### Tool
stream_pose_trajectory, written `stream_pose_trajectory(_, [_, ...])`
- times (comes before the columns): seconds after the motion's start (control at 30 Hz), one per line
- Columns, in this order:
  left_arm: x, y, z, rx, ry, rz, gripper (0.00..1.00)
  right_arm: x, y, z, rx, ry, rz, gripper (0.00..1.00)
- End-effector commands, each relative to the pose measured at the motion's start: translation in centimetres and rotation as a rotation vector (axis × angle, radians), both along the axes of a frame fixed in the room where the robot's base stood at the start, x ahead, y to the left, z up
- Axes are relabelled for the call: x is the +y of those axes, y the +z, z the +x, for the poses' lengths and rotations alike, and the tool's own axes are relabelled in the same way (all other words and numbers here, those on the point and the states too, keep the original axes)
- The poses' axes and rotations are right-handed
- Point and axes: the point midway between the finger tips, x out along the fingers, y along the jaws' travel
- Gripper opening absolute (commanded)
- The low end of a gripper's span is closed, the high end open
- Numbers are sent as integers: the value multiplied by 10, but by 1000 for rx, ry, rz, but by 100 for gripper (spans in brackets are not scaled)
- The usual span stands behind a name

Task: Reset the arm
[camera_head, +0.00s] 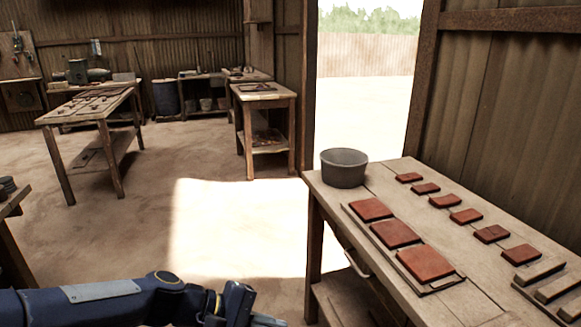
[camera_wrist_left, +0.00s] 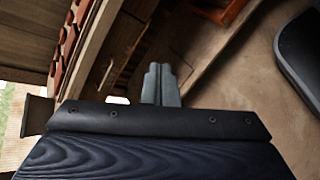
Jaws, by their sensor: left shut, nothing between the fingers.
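My left arm comes in from the left along the bottom of the head view. Its gripper (camera_head: 268,321) is at the bottom edge, to the left of the wooden table (camera_head: 334,199) and apart from it. In the left wrist view the two grey fingers (camera_wrist_left: 160,84) are together, with nothing between them. My right gripper is not in view.
On the table are a grey bucket (camera_head: 344,168), a board (camera_head: 449,284) with three large red tiles (camera_head: 396,233), several small red tiles (camera_head: 466,216) and wooden bars (camera_head: 540,273). Open floor (camera_head: 200,225) lies left of the table. Other workbenches (camera_head: 86,107) stand farther back.

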Motion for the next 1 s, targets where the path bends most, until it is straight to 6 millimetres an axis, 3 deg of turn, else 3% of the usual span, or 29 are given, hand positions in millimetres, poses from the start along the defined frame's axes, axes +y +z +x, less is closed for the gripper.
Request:
stream_pose_trajectory(0.2, [71, 13, -71, -318, -106, 344, 0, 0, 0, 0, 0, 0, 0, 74])
stream_pose_trajectory(0.4, [121, 7, -119, -496, -164, 588, 0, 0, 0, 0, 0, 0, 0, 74])
stream_pose_trajectory(0.77, [172, -10, -169, -661, -204, 861, 0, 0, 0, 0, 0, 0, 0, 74])
stream_pose_trajectory(0.83, [172, 14, -169, -659, -210, 864, 0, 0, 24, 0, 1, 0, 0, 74])
stream_pose_trajectory(1.0, [172, 51, -169, -657, -209, 863, 0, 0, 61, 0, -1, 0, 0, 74])
